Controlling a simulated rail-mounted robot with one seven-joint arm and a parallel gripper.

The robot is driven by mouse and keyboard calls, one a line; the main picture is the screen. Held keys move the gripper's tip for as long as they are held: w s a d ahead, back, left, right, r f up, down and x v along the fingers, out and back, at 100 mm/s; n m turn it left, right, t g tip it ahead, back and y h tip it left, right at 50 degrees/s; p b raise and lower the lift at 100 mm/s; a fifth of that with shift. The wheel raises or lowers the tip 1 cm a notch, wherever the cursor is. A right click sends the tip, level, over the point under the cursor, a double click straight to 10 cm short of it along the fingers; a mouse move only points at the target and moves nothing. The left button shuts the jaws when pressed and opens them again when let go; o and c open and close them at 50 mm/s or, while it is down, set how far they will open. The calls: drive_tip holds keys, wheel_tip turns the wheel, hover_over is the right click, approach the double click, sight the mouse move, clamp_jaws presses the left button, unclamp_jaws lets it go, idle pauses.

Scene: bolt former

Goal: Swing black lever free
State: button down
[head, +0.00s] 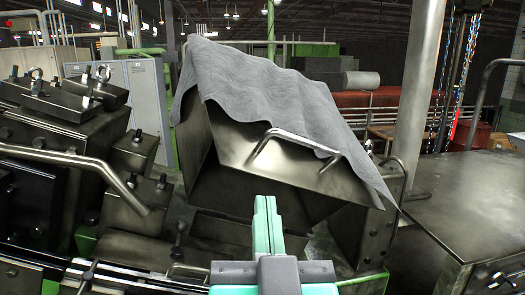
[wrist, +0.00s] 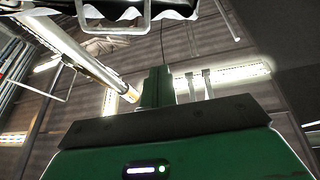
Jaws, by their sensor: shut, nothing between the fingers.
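My gripper (head: 266,200) points away from me at the bottom middle of the head view, with its green fingers together and empty. In the wrist view the shut fingers (wrist: 157,86) point up toward the roof. No clear black lever stands out. A small dark knobbed part (head: 180,232) sits left of my gripper, but I cannot tell if it is the lever. A thick bent metal bar (head: 112,178) runs over the machine at the left. My gripper looks apart from both.
A tilted metal cover (head: 240,140) with a grey cloth (head: 270,88) over it and a bar handle (head: 268,150) stands ahead of my gripper. Bolted dark blocks (head: 55,115) fill the left. A metal box (head: 470,195) and an upright post (head: 418,90) stand right.

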drive_tip(key=s+r+t+h, duration=0.2)
drive_tip(key=s+r+t, duration=0.15)
drive_tip(key=s, duration=0.65)
wheel_tip(320, 180, up, 12)
drive_tip(key=w+g+p, duration=0.1)
drive_tip(key=p, duration=1.1)
drive_tip(key=shift+a+n+y, duration=0.3)
drive_tip(key=shift+a+y, duration=0.05)
drive_tip(key=shift+y, duration=0.05)
drive_tip(key=shift+r, duration=0.1)
